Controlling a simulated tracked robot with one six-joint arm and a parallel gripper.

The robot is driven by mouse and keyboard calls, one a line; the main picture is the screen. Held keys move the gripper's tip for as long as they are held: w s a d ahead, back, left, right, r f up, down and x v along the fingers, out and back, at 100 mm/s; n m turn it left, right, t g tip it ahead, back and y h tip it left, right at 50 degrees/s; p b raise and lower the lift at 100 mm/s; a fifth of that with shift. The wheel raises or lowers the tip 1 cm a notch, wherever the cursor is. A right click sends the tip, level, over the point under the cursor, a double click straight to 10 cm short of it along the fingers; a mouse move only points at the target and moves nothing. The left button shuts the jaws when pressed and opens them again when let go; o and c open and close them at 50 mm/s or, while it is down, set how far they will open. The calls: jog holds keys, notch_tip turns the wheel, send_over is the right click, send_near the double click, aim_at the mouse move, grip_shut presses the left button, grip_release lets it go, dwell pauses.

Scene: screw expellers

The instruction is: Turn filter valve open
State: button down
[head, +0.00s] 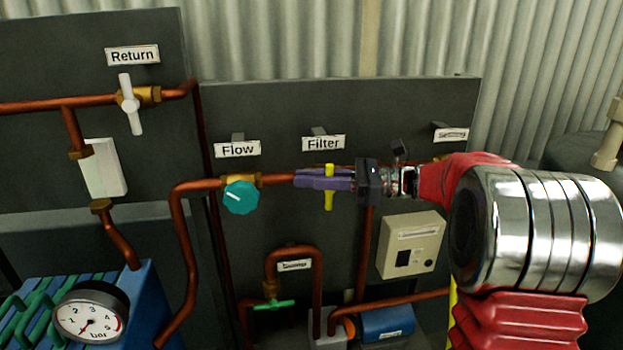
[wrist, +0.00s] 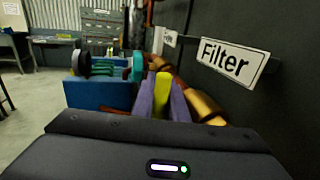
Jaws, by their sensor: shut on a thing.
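The filter valve has a yellow handle (head: 329,186) that stands upright below the white "Filter" label (head: 323,143). My gripper (head: 311,179), with purple fingers, reaches in from the right and is shut on the yellow handle. In the wrist view the yellow handle (wrist: 162,97) sits between the two purple fingers (wrist: 160,101). The "Filter" label (wrist: 232,62) is just right of them, and a brass fitting (wrist: 203,103) shows beside the right finger. The fingers hide part of the valve body in the head view.
A teal round "Flow" knob (head: 241,197) is close left of my fingers. The white Return valve handle (head: 130,104) is farther left. A beige box (head: 410,246) and copper pipes (head: 179,255) are below. The dark panel (head: 260,115) stands close behind.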

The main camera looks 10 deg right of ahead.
jog(key=shift+h, duration=0.3)
notch_tip(320, 180, down, 6)
jog(key=d+n+g+h, duration=0.1)
jog(key=n+h, duration=0.2)
jog(key=h, duration=1.3)
jog(key=shift+d+g+h, duration=0.25)
jog(key=shift+g+h, duration=0.05)
jog(key=shift+h, duration=0.1)
jog(key=shift+f, duration=0.15)
jog(key=c, duration=2.2)
grip_release()
jog(key=shift+o, duration=0.9)
jog(key=shift+d, duration=0.1)
